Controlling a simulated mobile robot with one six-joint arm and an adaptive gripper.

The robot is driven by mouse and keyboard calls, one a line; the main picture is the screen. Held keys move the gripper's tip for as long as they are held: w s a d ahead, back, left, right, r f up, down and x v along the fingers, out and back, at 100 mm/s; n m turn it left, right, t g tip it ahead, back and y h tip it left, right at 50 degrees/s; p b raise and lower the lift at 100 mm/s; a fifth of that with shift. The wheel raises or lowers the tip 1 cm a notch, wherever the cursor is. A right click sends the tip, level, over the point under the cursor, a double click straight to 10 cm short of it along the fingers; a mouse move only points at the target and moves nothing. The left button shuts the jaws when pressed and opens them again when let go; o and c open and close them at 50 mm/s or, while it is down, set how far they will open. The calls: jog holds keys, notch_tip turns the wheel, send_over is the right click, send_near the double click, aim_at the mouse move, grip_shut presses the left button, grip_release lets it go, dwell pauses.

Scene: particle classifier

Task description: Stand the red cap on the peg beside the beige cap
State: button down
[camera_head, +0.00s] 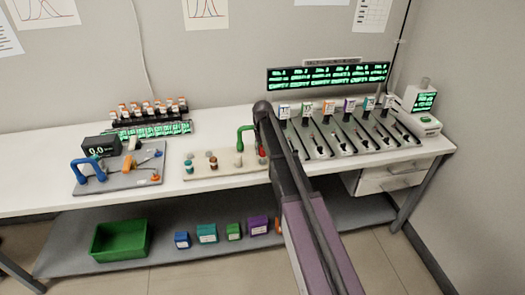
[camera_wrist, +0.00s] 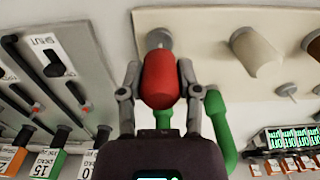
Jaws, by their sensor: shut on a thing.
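The red cap (camera_wrist: 161,80) is pinched between the two fingers of my gripper (camera_wrist: 160,84) in the wrist view. A grey peg (camera_wrist: 158,38) on the beige board (camera_wrist: 200,22) shows just beyond the cap, roughly in line with it. I cannot tell whether the cap is over the peg's tip or apart from it. The beige cap (camera_wrist: 257,52) stands on the neighbouring peg to the right. In the head view a sliver of the red cap (camera_head: 262,158) shows beside my arm, which hides most of the gripper; the beige cap (camera_head: 238,160) is left of it.
A green bent handle (camera_wrist: 220,125) rises close to my right finger. A grey unit with sliders (camera_wrist: 60,70) lies to the left in the wrist view. A brown cap (camera_head: 213,163) and a teal cap (camera_head: 188,167) stand farther left on the board.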

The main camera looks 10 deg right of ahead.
jog(key=shift+f+b, duration=1.45)
jog(key=shift+f, duration=0.05)
jog(key=shift+c, duration=1.1)
grip_release()
jog(key=shift+r, duration=0.15)
notch_tip(320, 180, up, 9)
jog(key=p, duration=0.9)
jog(key=shift+n, duration=0.3)
jog(key=shift+s, duration=0.1)
jog(key=s, duration=2.9)
jog(key=shift+m, duration=0.4)
